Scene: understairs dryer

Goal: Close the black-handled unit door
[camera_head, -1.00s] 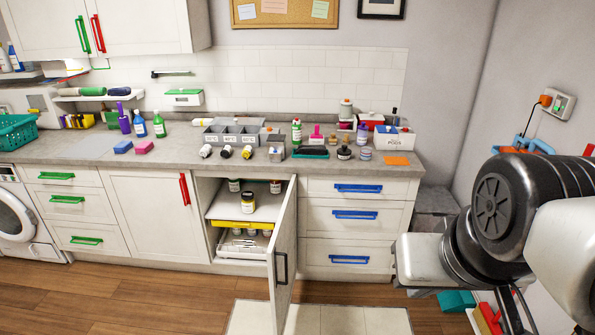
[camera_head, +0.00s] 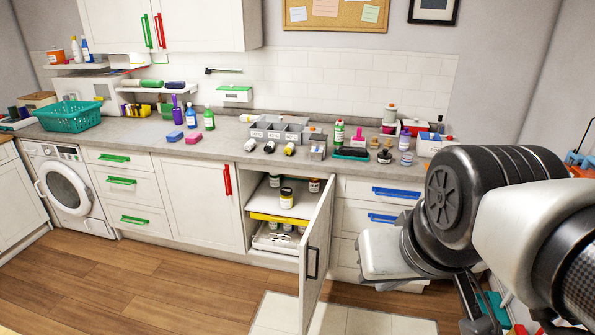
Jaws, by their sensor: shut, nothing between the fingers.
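The black-handled unit door (camera_head: 314,255) stands wide open, swung out toward me from the right side of its cabinet. Its black bar handle (camera_head: 313,263) is on the door's face near the free edge. The open cabinet (camera_head: 284,188) shows a shelf with jars, a yellow-fronted tray and a white tray below. My arm (camera_head: 450,212) fills the right of the view, nearer than the blue-handled drawers and right of the door. I cannot make out the gripper's fingers. No part of my arm is seen touching the door.
Blue-handled drawers (camera_head: 372,204) stand right of the cabinet, partly hidden by my arm. A red-handled door (camera_head: 200,203) is shut on the left. A pale mat (camera_head: 274,315) lies under the open door. Wooden floor (camera_head: 150,280) is clear to the left.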

